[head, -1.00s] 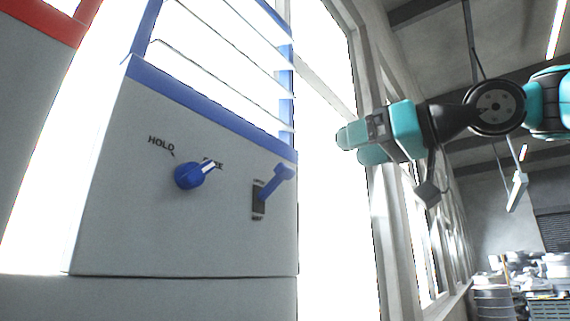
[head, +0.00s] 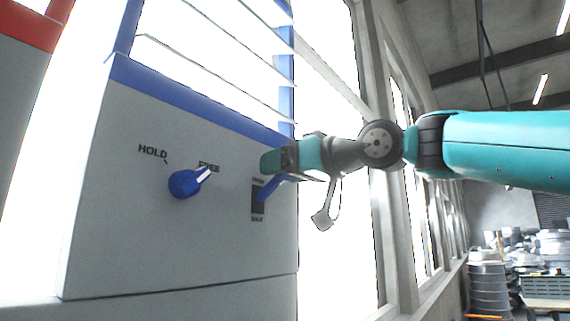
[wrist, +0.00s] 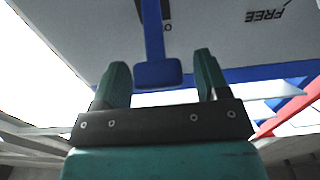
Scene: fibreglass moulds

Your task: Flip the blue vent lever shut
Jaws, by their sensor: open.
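The blue vent lever (head: 264,190) sticks out of a dark slot on the right side of the grey panel (head: 110,230) in the head view. Its upper end is partly hidden behind my gripper (head: 268,161). In the wrist view the lever (wrist: 154,40) hangs down into the picture, and its wide end lies between the two fingertips of my gripper (wrist: 160,72). The fingers are open, with a gap on each side of the lever. The lettering at the slot is too small or covered to read fully.
A blue knob (head: 186,183) with a white pointer sits left of the lever, pointing toward FREE, with HOLD at its upper left. Blue-framed slats (head: 215,60) rise above the panel. Windows stand to the right, with stacked items (head: 488,285) far behind.

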